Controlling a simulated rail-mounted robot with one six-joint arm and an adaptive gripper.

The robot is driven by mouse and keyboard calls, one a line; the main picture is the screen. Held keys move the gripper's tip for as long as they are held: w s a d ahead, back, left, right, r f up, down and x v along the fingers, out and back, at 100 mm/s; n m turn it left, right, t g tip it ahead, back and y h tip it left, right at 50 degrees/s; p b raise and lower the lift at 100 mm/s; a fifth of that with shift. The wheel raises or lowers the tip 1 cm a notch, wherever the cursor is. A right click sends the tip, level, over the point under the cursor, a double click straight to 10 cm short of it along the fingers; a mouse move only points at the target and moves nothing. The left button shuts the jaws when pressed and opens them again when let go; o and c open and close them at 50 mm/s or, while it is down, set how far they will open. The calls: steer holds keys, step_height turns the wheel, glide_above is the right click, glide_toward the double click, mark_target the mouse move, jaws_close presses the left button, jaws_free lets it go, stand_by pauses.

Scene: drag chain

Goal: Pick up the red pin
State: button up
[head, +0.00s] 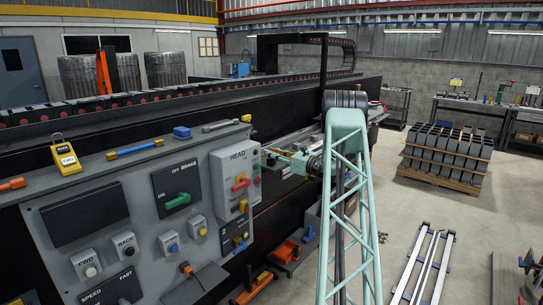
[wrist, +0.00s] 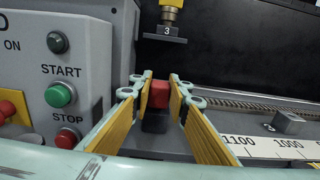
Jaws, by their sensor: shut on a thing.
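The red pin (wrist: 159,94) shows in the wrist view as a small red block between my fingertips. My gripper (wrist: 156,84) is shut on it, with one yellow-padded finger on each side. Part of the pin is hidden by the fingers, and a dark shape lies below it. In the head view my gripper (head: 290,161) is at the end of the pale green arm, just right of the HEAD panel. The pin is too small to make out clearly there.
The HEAD panel (head: 234,180) stands close on the left; its green START button (wrist: 60,95) and red STOP button (wrist: 67,139) show in the wrist view. A block marked 3 (wrist: 166,31) hangs above and beyond the pin. A numbered scale (wrist: 270,146) lies at right.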

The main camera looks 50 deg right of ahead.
steer(key=shift+r, duration=0.45)
steer(key=shift+s+d+r+p, duration=0.1)
steer(key=shift+s+r+p, duration=0.1)
steer(key=shift+r, duration=0.4)
steer(key=shift+s+r+p, duration=0.15)
steer(key=shift+r+p, duration=0.05)
steer(key=shift+r, duration=0.4)
steer(key=s+d+r+p, duration=0.1)
steer(key=s+d, duration=0.1)
steer(key=s, duration=1.3)
steer(key=shift+d+r+p, duration=0.15)
steer(key=shift+d+p, duration=0.2)
steer(key=shift+d, duration=0.05)
steer(key=o, duration=0.4)
steer(key=shift+c, duration=0.2)
jaws_close()
